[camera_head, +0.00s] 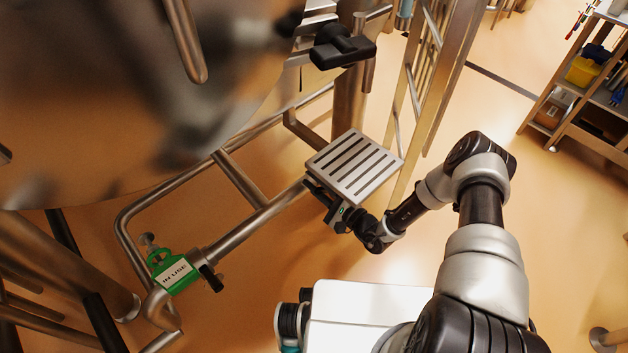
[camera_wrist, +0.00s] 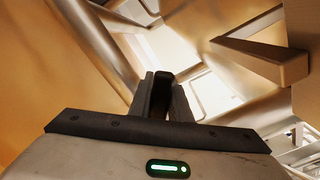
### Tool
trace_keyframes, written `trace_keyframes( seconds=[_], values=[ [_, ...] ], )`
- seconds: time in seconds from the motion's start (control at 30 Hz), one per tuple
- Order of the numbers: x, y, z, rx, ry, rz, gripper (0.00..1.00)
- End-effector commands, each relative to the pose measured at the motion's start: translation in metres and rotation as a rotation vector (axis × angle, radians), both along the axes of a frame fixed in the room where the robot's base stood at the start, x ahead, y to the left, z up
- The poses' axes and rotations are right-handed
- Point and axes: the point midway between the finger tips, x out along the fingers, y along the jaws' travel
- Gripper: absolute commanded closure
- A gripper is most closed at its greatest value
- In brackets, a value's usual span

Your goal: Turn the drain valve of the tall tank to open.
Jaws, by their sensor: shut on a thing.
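My gripper (camera_head: 320,194) is low under the slotted metal step, at the upper end of a slanting steel pipe (camera_head: 262,216). The step partly hides its fingers. In the wrist view my gripper (camera_wrist: 165,95) is shut on a narrow black piece (camera_wrist: 162,76) that looks like a valve handle. I cannot tell which way this handle is turned. A green "IN USE" tag (camera_head: 174,273) hangs at the pipe's lower end, beside another black handle (camera_head: 211,278). A large steel tank (camera_head: 120,90) fills the upper left, blurred and close.
The slotted step (camera_head: 354,170) lies just above my gripper. A black clamp or handle (camera_head: 343,47) sits higher up. Steel frame tubes (camera_head: 135,235) run at the left. A shelf cart (camera_head: 585,85) stands far right. The floor right of my arm is clear.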

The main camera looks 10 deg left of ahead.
Motion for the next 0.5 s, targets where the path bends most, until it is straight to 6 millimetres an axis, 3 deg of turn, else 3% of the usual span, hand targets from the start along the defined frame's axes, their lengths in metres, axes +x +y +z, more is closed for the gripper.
trace_keyframes(
  seconds=[0.47, 0.5],
  values=[
    [-0.0004, -0.0011, -0.0022, -0.011, -0.008, 0.0, 1.0],
    [-0.0004, -0.0011, -0.0022, -0.011, -0.008, 0.0, 0.76]
  ],
)
